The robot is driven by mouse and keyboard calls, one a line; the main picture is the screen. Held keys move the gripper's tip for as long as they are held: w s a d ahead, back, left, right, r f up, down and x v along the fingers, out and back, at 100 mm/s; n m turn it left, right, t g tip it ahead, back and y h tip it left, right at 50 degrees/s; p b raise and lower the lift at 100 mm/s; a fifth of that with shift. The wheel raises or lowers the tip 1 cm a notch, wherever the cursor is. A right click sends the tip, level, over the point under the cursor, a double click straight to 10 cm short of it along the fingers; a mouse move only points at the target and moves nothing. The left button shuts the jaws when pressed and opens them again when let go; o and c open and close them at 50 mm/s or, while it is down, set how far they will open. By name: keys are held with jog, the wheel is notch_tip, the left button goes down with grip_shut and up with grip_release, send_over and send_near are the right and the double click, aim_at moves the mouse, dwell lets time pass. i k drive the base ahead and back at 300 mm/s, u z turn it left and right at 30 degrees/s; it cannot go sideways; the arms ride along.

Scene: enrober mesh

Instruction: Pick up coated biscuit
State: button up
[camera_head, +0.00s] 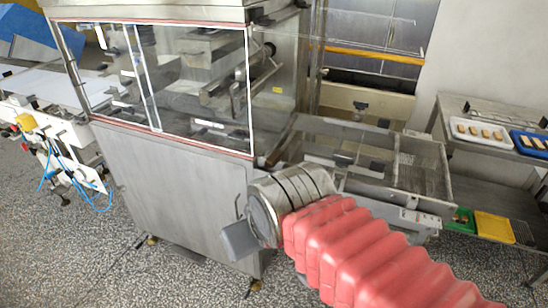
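I cannot make out a coated biscuit for certain. The enrober's wire mesh (420,168) shows in an open steel frame right of the machine's cabinet. A small dark shape (343,159) is at the mesh's left part, just beyond my arm; I cannot tell what it is. My arm, in a red ribbed sleeve with a steel wrist section, reaches in from the lower right and ends in front of the cabinet, near the frame's front left corner. My gripper's fingers do not show. The arm hides part of the frame's front.
The enrober cabinet (180,195) with clear panels stands at centre left. A steel table (460,105) at right bears a white tray (461,139) of pale biscuits and a blue tray (519,146). Green (462,219) and yellow (495,228) trays are on its lower shelf. Speckled floor lies clear in front.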

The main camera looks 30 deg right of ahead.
aim_at(276, 156)
jog(key=z, duration=0.05)
jog(key=i, duration=1)
jog(key=u, duration=0.05)
